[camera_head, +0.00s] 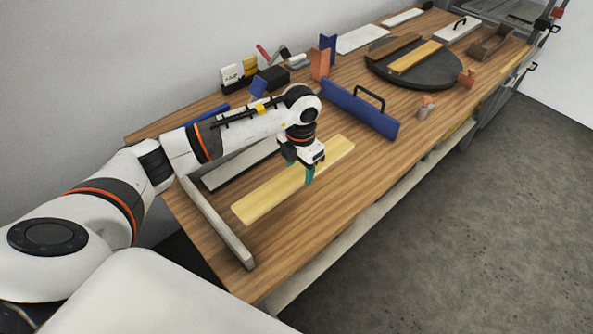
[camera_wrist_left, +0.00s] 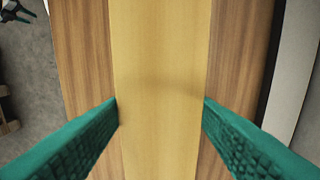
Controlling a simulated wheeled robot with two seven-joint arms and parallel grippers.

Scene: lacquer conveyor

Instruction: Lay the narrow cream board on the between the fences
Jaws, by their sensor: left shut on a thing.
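A narrow cream-yellow board (camera_head: 265,200) lies lengthwise on the near part of the wooden table, and it fills the middle of the left wrist view (camera_wrist_left: 160,50). My left gripper (camera_head: 309,174) is over its right half, pointing down. Its green fingers stand at the board's two long edges in the left wrist view (camera_wrist_left: 160,102), shut on it. The board looks flat, at or very near the table top. I cannot tell which parts are the fences; a blue panel with a black handle (camera_head: 352,108) stands beyond the board. My right gripper is not in view.
A pale bar (camera_head: 215,222) lies across the table's left end. A grey-white strip (camera_head: 238,166) lies behind the board. A dark round disc (camera_head: 441,76) carries brown and yellow boards. Small blocks and tools stand along the back. The front right table surface is clear.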

